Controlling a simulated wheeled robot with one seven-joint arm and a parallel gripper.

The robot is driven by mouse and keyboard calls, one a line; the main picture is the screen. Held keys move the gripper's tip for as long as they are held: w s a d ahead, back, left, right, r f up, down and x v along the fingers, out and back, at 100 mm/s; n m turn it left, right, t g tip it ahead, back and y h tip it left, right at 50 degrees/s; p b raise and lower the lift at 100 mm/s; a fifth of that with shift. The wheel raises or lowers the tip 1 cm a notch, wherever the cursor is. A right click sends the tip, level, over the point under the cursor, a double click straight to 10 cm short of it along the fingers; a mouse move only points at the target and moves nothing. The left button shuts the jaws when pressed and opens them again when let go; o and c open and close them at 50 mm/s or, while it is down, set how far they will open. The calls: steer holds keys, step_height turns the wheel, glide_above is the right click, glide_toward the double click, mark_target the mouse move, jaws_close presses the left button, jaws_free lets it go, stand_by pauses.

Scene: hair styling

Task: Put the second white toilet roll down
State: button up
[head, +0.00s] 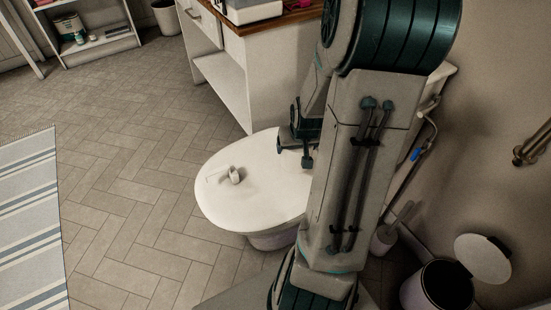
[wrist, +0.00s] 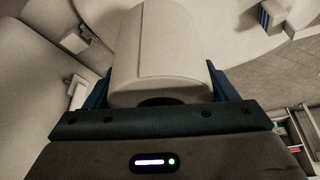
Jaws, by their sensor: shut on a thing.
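A white toilet roll (wrist: 160,55) fills the middle of the wrist view, with a dark hollow at its near end. My gripper (wrist: 158,88) is shut on it, one blue finger on each side. In the head view my gripper (head: 298,145) is above the right part of the white rounded toilet top (head: 250,200), partly hidden by my arm. The held roll is not clearly visible there. A small pale object (head: 235,175) is on the toilet top; I cannot tell whether it is another roll.
A white cabinet (head: 240,85) with a wooden top stands just behind the toilet. An open pedal bin (head: 440,285) and a brush holder (head: 383,238) are at the right by the wall. A striped rug (head: 30,215) lies left; the tiled floor between is clear.

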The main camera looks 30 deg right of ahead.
steer(key=shift+w+a+f+b, duration=0.45)
steer(key=shift+w+f+b, duration=0.75)
steer(key=shift+f, duration=0.25)
steer(key=shift+w+a+f+b, duration=0.45)
steer(key=shift+w+f+b, duration=0.6)
steer(key=shift+w+f, duration=0.3)
steer(key=shift+w+a+f+b, duration=0.45)
steer(key=shift+w+f+b, duration=0.7)
steer(key=shift+f, duration=0.4)
steer(key=shift+f, duration=0.2)
steer(key=o, duration=1)
steer(key=shift+r, duration=0.1)
